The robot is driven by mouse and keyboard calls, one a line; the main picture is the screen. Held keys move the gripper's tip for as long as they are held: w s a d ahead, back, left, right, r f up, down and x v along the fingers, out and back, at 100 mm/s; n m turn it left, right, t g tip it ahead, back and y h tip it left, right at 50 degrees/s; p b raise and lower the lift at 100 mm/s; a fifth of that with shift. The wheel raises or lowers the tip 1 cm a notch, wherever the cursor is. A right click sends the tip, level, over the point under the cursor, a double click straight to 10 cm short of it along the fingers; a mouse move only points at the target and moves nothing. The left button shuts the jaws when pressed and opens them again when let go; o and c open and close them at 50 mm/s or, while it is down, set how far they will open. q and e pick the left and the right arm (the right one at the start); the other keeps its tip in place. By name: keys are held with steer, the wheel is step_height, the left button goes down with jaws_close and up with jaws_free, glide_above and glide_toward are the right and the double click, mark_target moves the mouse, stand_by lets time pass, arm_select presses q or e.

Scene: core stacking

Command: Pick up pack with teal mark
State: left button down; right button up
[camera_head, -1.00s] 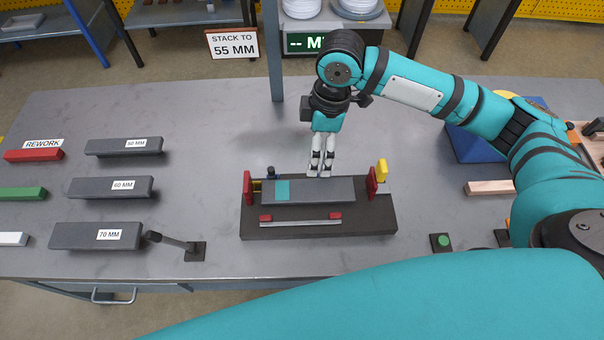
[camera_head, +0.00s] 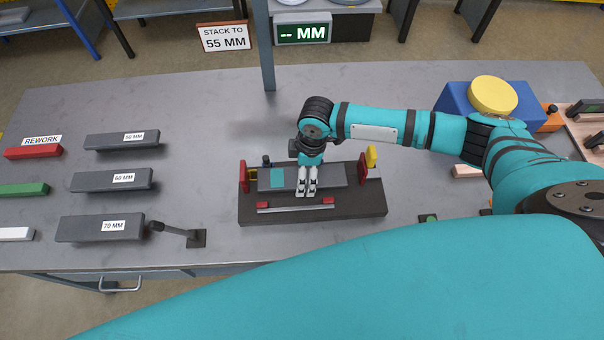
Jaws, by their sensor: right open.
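The pack with the teal mark (camera_head: 277,178) is a long grey bar lying in a dark fixture (camera_head: 350,210) between red end stops. Its teal patch is near its left end. My right gripper (camera_head: 307,192) points down over the middle of the pack, with its pale fingers in front of it. The fingers are open and hide part of the pack. I cannot tell whether they touch it. My left gripper is not in view.
Grey bars labelled 50 MM (camera_head: 120,140), 60 MM (camera_head: 95,181) and 70 MM (camera_head: 85,228) lie at left. Red (camera_head: 33,152), green (camera_head: 25,189) and white (camera_head: 15,234) bars lie further left. A lever (camera_head: 180,232) stands left of the fixture. A blue block with a yellow disc (camera_head: 493,95) is at right.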

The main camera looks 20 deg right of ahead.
steer(key=shift+a+f, duration=0.1)
steer(key=shift+f, duration=1)
steer(key=c, duration=1.8)
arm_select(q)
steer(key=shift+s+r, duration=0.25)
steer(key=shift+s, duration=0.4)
arm_select(e)
steer(key=shift+w+r, duration=0.1)
steer(key=shift+w, duration=0.05)
